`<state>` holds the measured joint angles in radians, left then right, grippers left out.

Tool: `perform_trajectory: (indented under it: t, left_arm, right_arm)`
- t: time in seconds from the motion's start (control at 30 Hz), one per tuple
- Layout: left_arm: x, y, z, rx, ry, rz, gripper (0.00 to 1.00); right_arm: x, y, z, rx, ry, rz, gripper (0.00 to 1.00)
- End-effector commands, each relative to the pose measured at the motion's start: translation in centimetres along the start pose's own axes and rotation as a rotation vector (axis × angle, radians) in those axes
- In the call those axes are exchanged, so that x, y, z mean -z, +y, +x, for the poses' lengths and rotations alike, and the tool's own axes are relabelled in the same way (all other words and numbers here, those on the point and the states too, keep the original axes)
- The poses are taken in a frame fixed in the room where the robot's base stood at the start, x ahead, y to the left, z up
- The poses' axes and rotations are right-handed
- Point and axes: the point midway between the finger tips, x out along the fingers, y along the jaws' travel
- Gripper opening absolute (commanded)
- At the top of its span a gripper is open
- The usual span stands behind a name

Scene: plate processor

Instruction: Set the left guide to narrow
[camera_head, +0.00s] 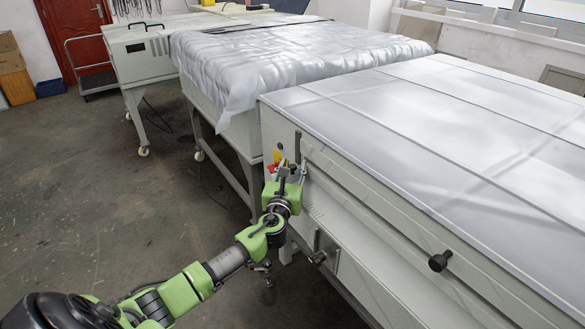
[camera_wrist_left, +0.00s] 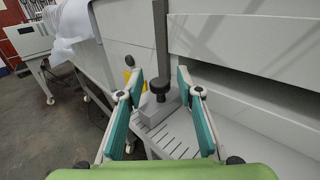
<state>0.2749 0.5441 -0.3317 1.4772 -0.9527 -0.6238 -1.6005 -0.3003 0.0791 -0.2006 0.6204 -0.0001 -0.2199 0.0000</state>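In the left wrist view, a grey guide block (camera_wrist_left: 152,116) with a round black knob (camera_wrist_left: 158,86) sits on a slotted ledge of the processor, next to a dark upright bar. I take it as the left guide. My left gripper (camera_wrist_left: 159,80) is open, with its teal-padded fingers on either side of the knob and a visible gap to each. Nothing is held. In the head view, my left gripper (camera_head: 287,172) is at the near left corner of the processor (camera_head: 440,110) and hides most of this guide. A second guide with a black knob (camera_head: 318,257) stands further right. My right gripper is not in view.
A yellow and red control (camera_head: 277,160) sits close behind my left gripper. Another black knob (camera_head: 438,262) sticks out of the processor's front. A cloth-covered table (camera_head: 290,60) stands beyond. The floor (camera_head: 90,190) at left is clear.

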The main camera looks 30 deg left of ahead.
Motion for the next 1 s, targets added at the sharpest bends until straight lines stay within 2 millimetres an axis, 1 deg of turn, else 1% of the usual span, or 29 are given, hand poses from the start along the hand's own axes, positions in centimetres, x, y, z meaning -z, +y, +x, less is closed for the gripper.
perform_trajectory:
  t: [0.03,0.07,0.1,0.13,0.33,0.47,0.57,0.8,1.0]
  left_arm:
    - [0.0,0.0,0.0,0.0,0.0,0.0,0.25]
    - [0.0,0.0,0.0,0.0,0.0,0.0,0.18]
    - [0.0,0.0,0.0,0.0,0.0,0.0,0.07]
    - [0.0,0.0,0.0,0.0,0.0,0.0,0.0]
    - [0.0,-0.1,-0.1,0.0,0.0,0.0,0.0]
    - [-0.1,-0.8,-0.8,0.002,0.001,-0.001,0.0]
    - [-0.2,-2.0,-2.0,0.003,0.003,-0.003,0.0]
    - [-0.3,-6.1,-6.1,0.004,0.004,-0.004,0.0]
    - [-0.2,-9.0,-9.0,0.002,0.002,-0.003,0.0]
  right_arm:
    - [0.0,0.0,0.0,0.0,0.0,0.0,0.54]
    - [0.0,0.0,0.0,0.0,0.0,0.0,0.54]
    - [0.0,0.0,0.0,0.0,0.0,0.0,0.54]
    - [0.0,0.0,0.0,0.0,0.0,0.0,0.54]
    - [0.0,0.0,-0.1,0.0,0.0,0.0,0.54]
    - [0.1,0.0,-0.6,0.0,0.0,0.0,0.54]
    - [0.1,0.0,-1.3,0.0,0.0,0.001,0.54]
    - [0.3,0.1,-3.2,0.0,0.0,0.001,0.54]
    - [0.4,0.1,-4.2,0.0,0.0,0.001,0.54]
